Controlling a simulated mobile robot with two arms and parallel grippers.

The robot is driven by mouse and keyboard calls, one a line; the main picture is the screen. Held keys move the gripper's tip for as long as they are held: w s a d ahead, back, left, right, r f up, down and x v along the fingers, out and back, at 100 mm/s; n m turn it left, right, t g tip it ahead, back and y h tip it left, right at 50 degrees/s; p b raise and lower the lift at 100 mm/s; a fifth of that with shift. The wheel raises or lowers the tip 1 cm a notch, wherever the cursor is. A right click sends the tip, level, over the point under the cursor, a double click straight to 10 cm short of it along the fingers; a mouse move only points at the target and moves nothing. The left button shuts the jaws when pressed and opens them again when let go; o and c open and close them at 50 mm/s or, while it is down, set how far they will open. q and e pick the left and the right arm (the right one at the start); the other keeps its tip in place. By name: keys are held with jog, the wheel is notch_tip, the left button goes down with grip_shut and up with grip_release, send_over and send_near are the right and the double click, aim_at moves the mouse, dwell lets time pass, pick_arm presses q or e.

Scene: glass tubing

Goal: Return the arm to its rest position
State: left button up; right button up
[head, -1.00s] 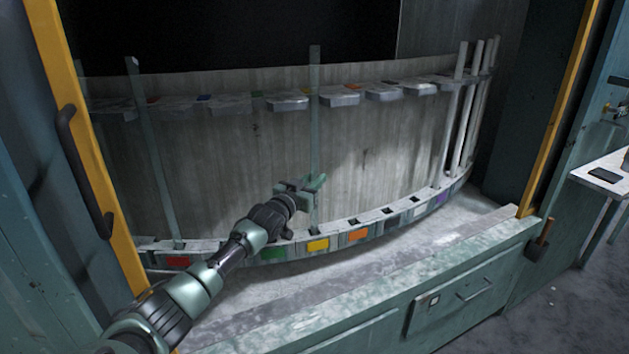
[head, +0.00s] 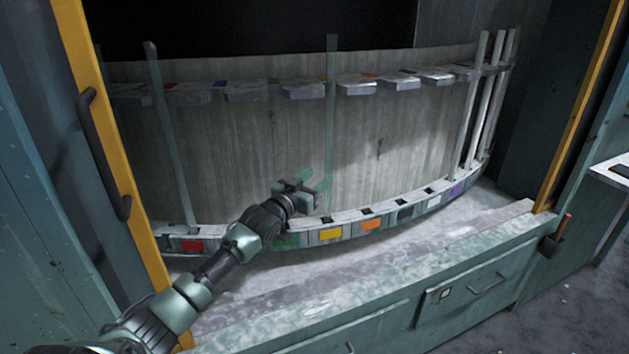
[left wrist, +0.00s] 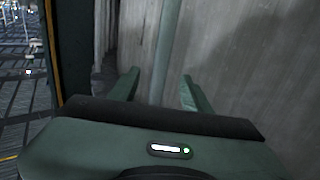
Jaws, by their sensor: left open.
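My left arm reaches into the rack bay from the lower left in the head view. My left gripper (head: 312,186) is open and empty, in front of the curved back wall. A green-tinted glass tube (head: 331,120) stands upright just to the right of the fingers. In the left wrist view the two green fingers (left wrist: 160,92) are spread apart, and a tube (left wrist: 163,50) shows beyond them, with nothing clearly held. A second glass tube (head: 171,140) stands upright at the left. My right gripper is not in view.
The curved lower rack has colored labels, such as red (head: 191,245), yellow (head: 330,234) and orange (head: 370,224). Several pale tubes (head: 479,110) stand at the right. Yellow posts (head: 90,100) frame the bay. A ledge (head: 400,280) runs along the front.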

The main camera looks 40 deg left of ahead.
pick_arm(q)
jog(key=s+d+f+m+g+h, duration=0.15)
jog(key=s+d+f+g, duration=0.55)
jog(key=s+d+f, duration=0.95)
jog(key=s+d+f+g, duration=0.2)
jog(key=s+d, duration=0.1)
jog(key=s, duration=0.6)
jog(key=s+d+f+g, duration=0.2)
jog(key=s+g, duration=0.1)
jog(key=s, duration=0.6)
jog(key=s+d+f+g, duration=0.2)
jog(key=s+d+f, duration=0.1)
jog(key=s, duration=0.6)
notch_tip(320, 180, down, 26)
jog(key=s+m+g, duration=0.1)
jog(key=s+g, duration=0.1)
jog(key=s+a+f+g, duration=0.1)
jog(key=s+a+f, duration=0.1)
jog(key=s+f, duration=1.4)
jog(key=shift+s+a+y, duration=0.4)
jog(key=shift+y, duration=0.05)
jog(key=shift+c, duration=1.3)
jog(key=shift+s, duration=0.1)
